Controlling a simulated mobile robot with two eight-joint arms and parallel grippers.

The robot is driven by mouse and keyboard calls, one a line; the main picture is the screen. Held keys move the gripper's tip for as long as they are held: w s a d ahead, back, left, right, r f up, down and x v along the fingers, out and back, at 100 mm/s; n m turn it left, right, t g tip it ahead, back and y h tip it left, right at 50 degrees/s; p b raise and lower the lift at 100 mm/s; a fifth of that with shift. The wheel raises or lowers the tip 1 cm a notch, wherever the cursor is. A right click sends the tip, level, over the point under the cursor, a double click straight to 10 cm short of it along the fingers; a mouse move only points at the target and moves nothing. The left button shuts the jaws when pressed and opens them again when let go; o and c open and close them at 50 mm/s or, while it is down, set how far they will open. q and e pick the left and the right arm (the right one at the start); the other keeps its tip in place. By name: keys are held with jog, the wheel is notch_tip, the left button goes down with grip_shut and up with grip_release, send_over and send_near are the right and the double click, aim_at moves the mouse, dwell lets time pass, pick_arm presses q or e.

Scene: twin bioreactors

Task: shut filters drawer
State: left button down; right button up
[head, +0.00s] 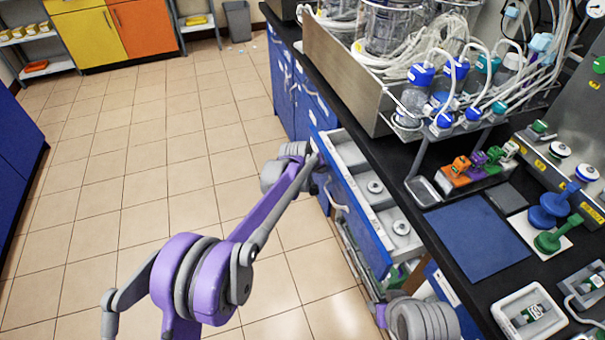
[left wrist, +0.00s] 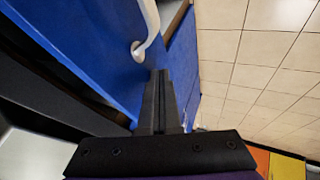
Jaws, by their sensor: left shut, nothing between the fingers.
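The filters drawer stands open from the black-topped bench, with a blue front (head: 358,218) and a pale, divided inside. Round, pale disc-like pieces lie in its compartments. My left gripper (head: 321,168) is at the far end of the drawer front, partly hidden by my own arm. In the left wrist view its fingers (left wrist: 159,100) are shut and empty, close beside a blue front panel (left wrist: 85,40) with a white handle (left wrist: 150,28). I cannot tell whether the fingers touch the panel.
A lower compartment with green and white items (head: 395,274) shows below the drawer. The bench top (head: 425,222) holds a blue mat (head: 476,238), bottles and a tubing rack. The tiled floor left of the bench is clear, apart from my left arm above it.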

pick_arm(q)
send_near(345, 163)
jog(key=d+f, duration=0.1)
jog(key=d+f+p, duration=0.1)
jog(key=shift+d+f, duration=0.25)
jog(key=shift+f, duration=0.15)
jog(key=shift+a, duration=0.1)
